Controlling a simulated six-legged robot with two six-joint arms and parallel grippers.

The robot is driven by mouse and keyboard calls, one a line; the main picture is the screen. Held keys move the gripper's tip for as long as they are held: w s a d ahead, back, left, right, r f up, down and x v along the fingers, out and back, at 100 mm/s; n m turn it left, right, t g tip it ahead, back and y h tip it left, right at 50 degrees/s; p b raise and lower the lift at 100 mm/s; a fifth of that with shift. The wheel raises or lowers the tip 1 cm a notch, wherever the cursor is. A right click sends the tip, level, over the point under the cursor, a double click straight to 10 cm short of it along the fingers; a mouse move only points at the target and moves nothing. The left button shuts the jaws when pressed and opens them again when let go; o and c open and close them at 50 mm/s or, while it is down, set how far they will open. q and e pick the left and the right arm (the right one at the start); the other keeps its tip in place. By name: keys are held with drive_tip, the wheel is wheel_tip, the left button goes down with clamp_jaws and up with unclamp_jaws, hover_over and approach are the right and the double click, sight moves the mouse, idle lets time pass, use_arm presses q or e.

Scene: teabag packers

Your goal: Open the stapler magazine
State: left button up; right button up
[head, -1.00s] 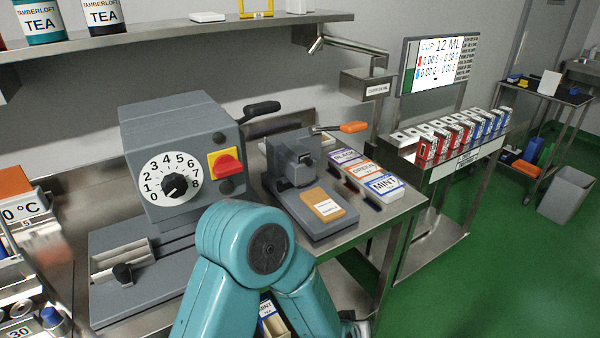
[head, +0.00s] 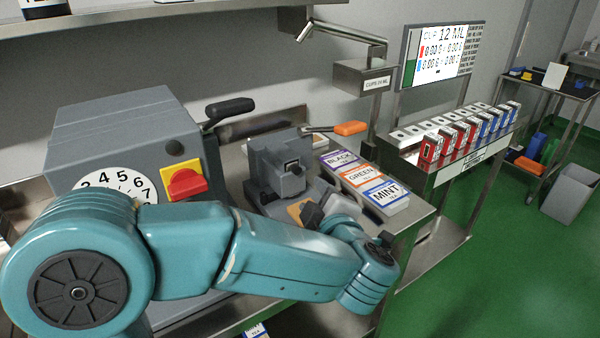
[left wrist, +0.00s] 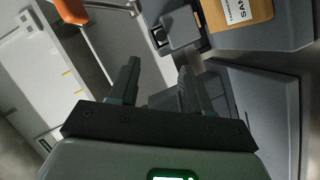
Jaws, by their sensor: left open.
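The stapler (head: 280,165) is the small grey machine with an orange-tipped lever (head: 349,128), standing on the steel table in the head view. My left gripper (head: 328,208) is in front of it, near its base. In the left wrist view, the left gripper (left wrist: 159,65) has its two dark fingers apart with nothing between them. Beyond the fingertips is a grey block of the stapler (left wrist: 181,27), with a tan sample packet (left wrist: 240,8) beside it. In the head view my arm and gripper mostly hide the packet and base. I cannot make out the magazine clearly. My right gripper is not in view.
A larger grey machine (head: 120,135) with a dial and red knob stands to the left. Black, green and mint tea boxes (head: 385,193) lie just right of the stapler.

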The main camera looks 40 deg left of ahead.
sight(297, 171)
use_arm(q)
drive_tip(key=x, duration=1.2)
drive_tip(key=shift+a+f, duration=0.1)
drive_tip(key=shift+f, duration=0.05)
drive_tip(key=shift+w+a, duration=0.15)
drive_tip(key=shift+w, duration=0.15)
drive_tip(key=shift+s, duration=0.1)
